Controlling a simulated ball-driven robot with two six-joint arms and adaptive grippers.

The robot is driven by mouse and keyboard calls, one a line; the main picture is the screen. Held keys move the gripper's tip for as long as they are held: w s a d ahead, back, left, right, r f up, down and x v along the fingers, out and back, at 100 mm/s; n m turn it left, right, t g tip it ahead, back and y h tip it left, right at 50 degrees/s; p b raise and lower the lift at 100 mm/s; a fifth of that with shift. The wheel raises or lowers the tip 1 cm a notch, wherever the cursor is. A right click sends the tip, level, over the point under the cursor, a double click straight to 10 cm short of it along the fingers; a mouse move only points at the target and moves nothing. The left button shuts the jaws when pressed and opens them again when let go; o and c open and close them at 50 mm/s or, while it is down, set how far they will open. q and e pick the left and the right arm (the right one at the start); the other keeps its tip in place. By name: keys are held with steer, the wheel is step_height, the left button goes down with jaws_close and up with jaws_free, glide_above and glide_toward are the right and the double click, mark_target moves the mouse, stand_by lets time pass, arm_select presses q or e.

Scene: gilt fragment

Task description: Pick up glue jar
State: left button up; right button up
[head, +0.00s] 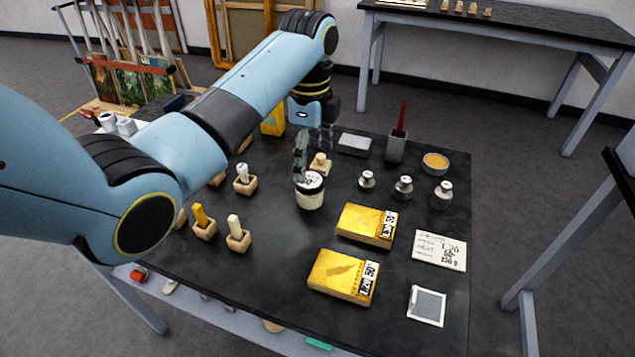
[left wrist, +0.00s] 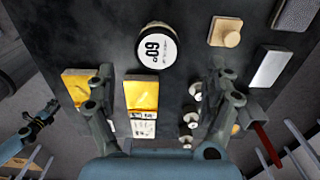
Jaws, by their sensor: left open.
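The glue jar (head: 310,192) is a white jar with a dark rim, upright on the dark table. In the left wrist view, the jar (left wrist: 156,47) shows from above, with "60°" on its round label. My left gripper (head: 312,150) is open and empty. It is just behind and above the jar in the head view, with one finger overlapping the jar's top edge. In the left wrist view the jar lies beyond the spread fingertips, roughly midway between them. A small dark gripper (left wrist: 45,112), apparently my right one, shows at the left edge; its jaws are too small to read.
Gold-leaf boxes (head: 366,225) lie in front of the jar. Metal weights (head: 403,188) stand to its right. A wooden-based stamp (head: 320,165) is close behind it. A grey holder (head: 396,148) has a red-handled tool.

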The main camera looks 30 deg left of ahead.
mark_target(310, 180)
arm_select(q)
steer(key=f, duration=0.3)
steer(key=shift+s+f, duration=0.15)
steer(key=shift+s, duration=0.15)
steer(key=shift+w+f, duration=0.1)
steer(key=shift+f, duration=0.25)
step_height(310, 180, down, 5)
steer(key=shift+a+r, duration=0.1)
steer(key=shift+r, duration=0.05)
arm_select(e)
steer(key=shift+s+d+r, duration=0.1)
steer(key=shift+s+r, duration=0.05)
steer(key=shift+s, duration=0.45)
arm_select(q)
steer(key=shift+c, duration=0.2)
arm_select(e)
steer(key=shift+s, duration=0.1)
arm_select(q)
steer(key=c, duration=1.3)
arm_select(e)
steer(key=shift+s, duration=0.35)
